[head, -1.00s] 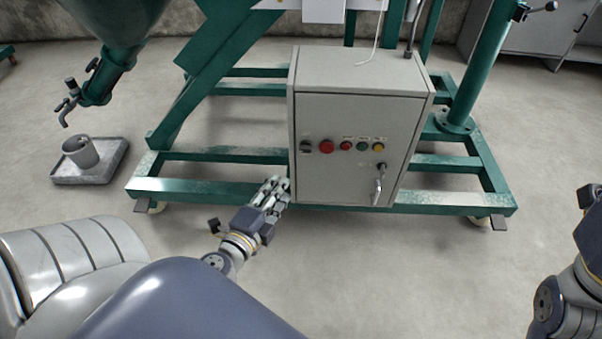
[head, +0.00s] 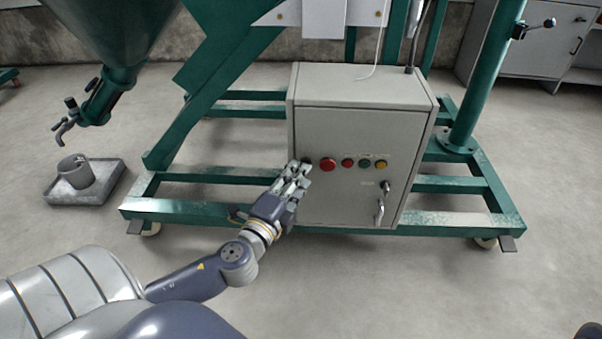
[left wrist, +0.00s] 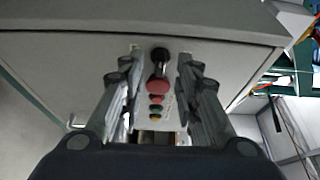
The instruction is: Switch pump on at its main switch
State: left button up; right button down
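The pump's grey control cabinet (head: 350,195) stands on a green frame. Its main switch, a black rotary knob (left wrist: 160,55), is at the left end of the button row and is mostly hidden behind my fingers in the head view. My left gripper (head: 298,172) is at the cabinet's front left. In the left wrist view its two fingers are apart, one on each side of the knob, with gaps showing. I cannot tell whether the fingertips touch it or which way it is turned.
Beside the switch are a large red button (head: 327,164), a small red button (head: 347,162), a green button (head: 365,163) and a yellow button (head: 381,164). A door handle (head: 381,205) sticks out below. The green frame (head: 185,208) runs along the floor. A hopper (head: 115,35) hangs at left.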

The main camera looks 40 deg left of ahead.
pick_arm(q)
jog(key=shift+w+a, duration=0.2)
jog(key=shift+w, duration=1.05)
grip_shut()
